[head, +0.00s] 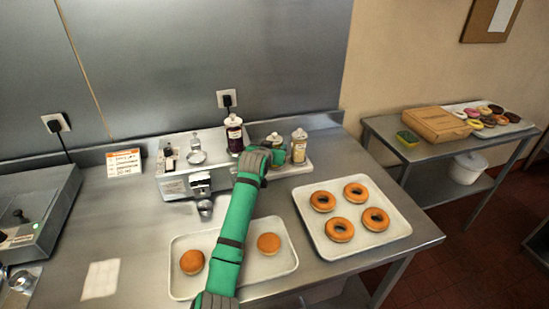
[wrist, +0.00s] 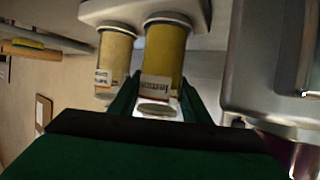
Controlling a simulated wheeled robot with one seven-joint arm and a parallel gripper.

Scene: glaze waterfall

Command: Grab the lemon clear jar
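The yellow lemon jar (wrist: 165,55) appears upside down in the wrist view, with its label and clear lower end toward me. My gripper's two green fingers (wrist: 160,95) stand on either side of it; whether they touch it is unclear. In the head view my gripper (head: 266,157) is at the small tray behind the counter's middle, and the lemon jar (head: 275,141) is mostly hidden behind it. A paler jar (head: 299,147) stands just to the right; it also shows beside the lemon jar in the wrist view (wrist: 114,60).
A dark purple jar (head: 234,134) stands left of my gripper, by a metal dispenser (head: 176,186). A tray of ring doughnuts (head: 388,240) is at the right, and a tray with two round buns (head: 285,262) lies under my arm. A side table (head: 425,155) stands farther right.

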